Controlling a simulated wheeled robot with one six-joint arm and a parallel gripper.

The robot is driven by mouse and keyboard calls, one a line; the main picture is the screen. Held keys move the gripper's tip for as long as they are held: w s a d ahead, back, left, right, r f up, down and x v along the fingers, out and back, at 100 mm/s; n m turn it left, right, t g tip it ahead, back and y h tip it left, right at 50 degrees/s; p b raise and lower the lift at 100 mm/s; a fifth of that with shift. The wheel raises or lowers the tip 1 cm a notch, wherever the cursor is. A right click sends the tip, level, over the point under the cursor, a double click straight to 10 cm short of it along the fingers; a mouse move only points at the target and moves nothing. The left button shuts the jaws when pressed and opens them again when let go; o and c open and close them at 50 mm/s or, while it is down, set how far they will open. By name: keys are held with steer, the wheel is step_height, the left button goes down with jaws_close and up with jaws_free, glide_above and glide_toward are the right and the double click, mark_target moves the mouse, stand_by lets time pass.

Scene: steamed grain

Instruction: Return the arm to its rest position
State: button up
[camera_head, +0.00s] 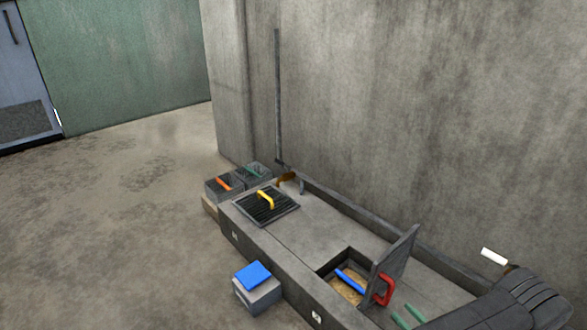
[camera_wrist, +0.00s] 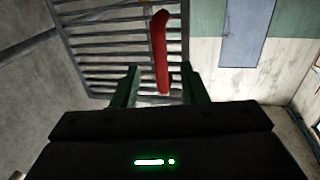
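My gripper (camera_head: 401,312) is at the lower right of the head view, with its dark body and green fingers. In the wrist view its fingers (camera_wrist: 160,72) stand well apart and nothing is clamped between them. A red handle (camera_head: 384,290) on a raised, near-upright lid (camera_head: 396,258) is just ahead of the fingers. In the wrist view the red handle (camera_wrist: 161,50) appears in the gap between them, in front of the slatted lid (camera_wrist: 100,48). I cannot tell the exact distance to it.
Below the raised lid an open compartment holds tan grain and a blue-handled thing (camera_head: 350,280). A slatted lid with a yellow handle (camera_head: 266,200) lies on the long counter. A blue-topped box (camera_head: 256,287) stands in front. A concrete wall (camera_head: 420,110) rises behind. The left floor is clear.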

mark_target(389, 297)
steer(key=b+x, duration=0.1)
steer(key=x, duration=0.4)
steer(key=shift+w+a, duration=0.1)
steer(key=shift+w, duration=0.1)
steer(key=shift+s, duration=0.1)
steer(key=p+v, duration=0.3)
steer(key=v, duration=1.1)
steer(key=shift+g, duration=0.3)
steer(key=x, duration=0.5)
steer(key=r+b+x, duration=0.1)
steer(key=x, duration=0.9)
steer(key=shift+r, duration=0.4)
steer(key=shift+w+a+r, duration=0.1)
steer(key=shift+w+r, duration=0.05)
steer(key=shift+w, duration=0.1)
steer(key=shift+w+a+g+h+p, duration=0.4)
steer(key=shift+w+g+h+p, duration=0.1)
steer(key=shift+g+p, duration=0.25)
